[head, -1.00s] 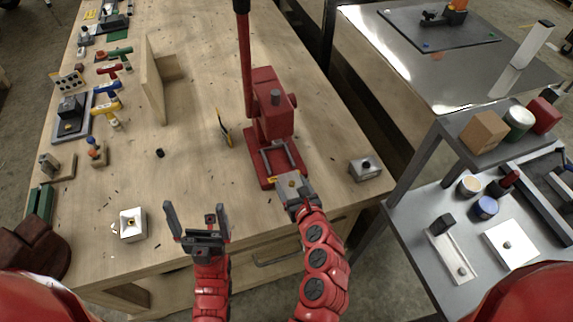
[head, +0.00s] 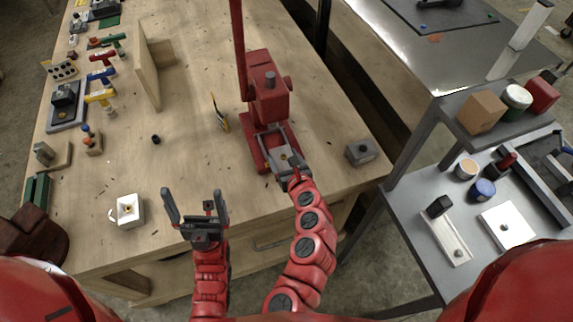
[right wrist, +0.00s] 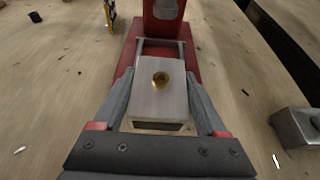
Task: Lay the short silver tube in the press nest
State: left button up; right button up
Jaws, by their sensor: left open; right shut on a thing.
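The short silver tube (right wrist: 160,105) is a box-shaped piece with a brass ring on its top face and a dark opening at its near end. My right gripper (right wrist: 160,90) is shut on it, one finger along each side. In the head view the tube (head: 279,158) is at the front of the red press (head: 268,95), over its base between the two side rails. The nest (head: 264,139) at the press foot is partly covered by the tube; I cannot tell whether the tube touches it. My left gripper (head: 193,198) is open and empty above the table's front edge.
A grey block (head: 361,151) stands right of the press and a white block (head: 126,210) at the front left. A yellow-and-black tool (head: 219,112) is left of the press. A wooden bracket (head: 150,70) stands further back. A grey cart (head: 410,205) is at right.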

aim_at(281, 151)
jog(key=shift+w+a+f+b, duration=0.1)
jog(key=shift+w+a, duration=0.1)
jog(key=shift+w, duration=0.5)
jog(key=shift+w+a+f+b, duration=0.1)
jog(key=shift+w+a, duration=0.15)
jog(key=shift+w, duration=0.5)
jog(key=shift+w+a+b, duration=0.1)
jog(key=shift+w+a, duration=0.1)
jog(key=shift+w, duration=0.5)
jog(key=shift+w+a, duration=0.15)
jog(key=shift+w, duration=0.4)
jog(key=shift+w+a, duration=0.15)
jog(key=shift+w, duration=0.4)
jog(key=shift+w+a+f, duration=0.1)
jog(key=shift+w+a, duration=0.1)
jog(key=shift+w, duration=0.25)
jog(key=shift+w+a+f, duration=0.1)
jog(key=shift+w+a, duration=0.1)
jog(key=shift+w, duration=0.25)
jog(key=o, duration=1.4)
jog(key=shift+o, duration=0.2)
